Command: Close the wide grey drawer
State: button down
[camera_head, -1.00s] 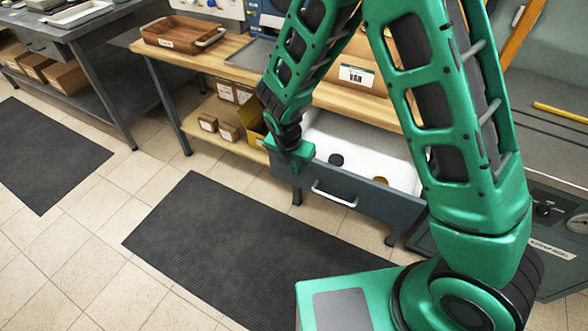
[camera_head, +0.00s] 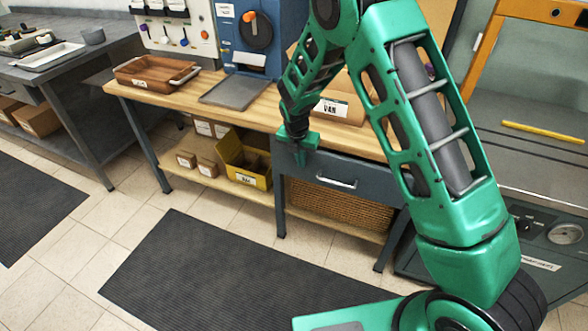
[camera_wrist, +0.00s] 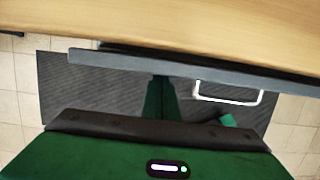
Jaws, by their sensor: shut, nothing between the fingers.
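The wide grey drawer (camera_head: 365,185) is under the wooden bench, with a pale bar handle (camera_head: 337,182) on its front. In the head view its front sits close under the bench edge and its inside is hidden. In the wrist view the drawer front (camera_wrist: 180,68) shows a narrow dark gap between it and the bench top, so it looks almost fully in. My gripper (camera_head: 298,155) is shut and empty at the left part of the drawer front, left of the handle. Its fingers (camera_wrist: 160,92) appear at or against the front; exact contact is unclear.
The wooden bench top (camera_head: 265,108) holds a brown tray (camera_head: 155,72) and a grey tray (camera_head: 235,92). A yellow bin (camera_head: 243,160) and a wicker basket (camera_head: 335,208) are on the lower shelf. A dark mat (camera_head: 220,270) covers the clear floor in front.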

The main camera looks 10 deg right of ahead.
jog(key=shift+w+d, duration=0.25)
jog(key=shift+w, duration=0.15)
jog(key=shift+s+a, duration=0.1)
